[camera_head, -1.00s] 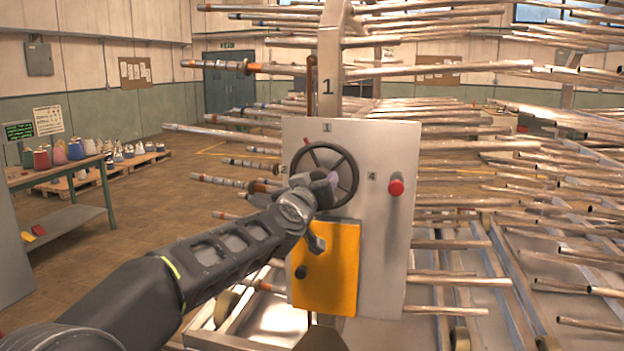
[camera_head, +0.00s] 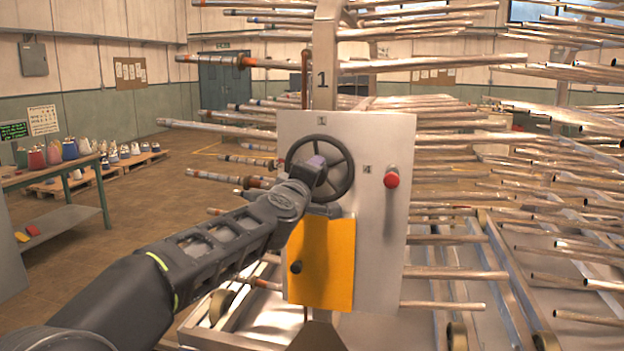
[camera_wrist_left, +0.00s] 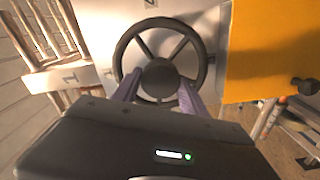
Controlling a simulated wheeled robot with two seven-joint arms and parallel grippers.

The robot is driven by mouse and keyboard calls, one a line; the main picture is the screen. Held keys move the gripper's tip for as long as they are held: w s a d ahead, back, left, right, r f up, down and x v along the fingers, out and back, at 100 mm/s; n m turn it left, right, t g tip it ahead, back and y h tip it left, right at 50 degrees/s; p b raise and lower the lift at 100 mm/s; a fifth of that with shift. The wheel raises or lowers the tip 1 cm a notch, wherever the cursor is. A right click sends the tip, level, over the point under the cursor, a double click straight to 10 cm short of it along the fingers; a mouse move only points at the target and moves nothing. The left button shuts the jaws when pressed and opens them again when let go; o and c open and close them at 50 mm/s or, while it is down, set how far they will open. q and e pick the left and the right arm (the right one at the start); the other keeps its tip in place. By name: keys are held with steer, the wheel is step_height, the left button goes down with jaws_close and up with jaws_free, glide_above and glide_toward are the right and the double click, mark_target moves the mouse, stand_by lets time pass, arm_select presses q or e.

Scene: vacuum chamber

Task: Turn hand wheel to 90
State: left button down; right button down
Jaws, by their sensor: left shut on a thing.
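The dark hand wheel (camera_head: 348,185) is a spoked ring on a pale upright panel (camera_head: 385,135). My left gripper (camera_head: 312,170) reaches the wheel from the lower left and covers part of its left and middle. In the left wrist view the wheel (camera_wrist_left: 160,43) faces me, with its round hub in the middle. The two purple fingers of my left gripper (camera_wrist_left: 160,92) stand on either side of the hub, over the near part of the wheel. The gripper is shut on the wheel; the exact contact is hard to see. My right gripper is not in view.
A red knob (camera_head: 391,178) sits right of the wheel. A yellow plate (camera_head: 330,265) with a black knob (camera_head: 296,267) is below it. Many metal tubes (camera_head: 450,273) stick out around the panel. A workbench (camera_head: 60,180) stands at the left, with open floor between.

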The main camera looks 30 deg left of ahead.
arm_select(q)
steer(key=shift+f+n, duration=0.1)
steer(key=shift+n, duration=0.8)
steer(key=c, duration=0.6)
jaws_free()
steer(key=shift+s, duration=0.15)
steer(key=v, duration=0.7)
steer(key=shift+s+d, duration=0.15)
steer(key=shift+s, duration=0.1)
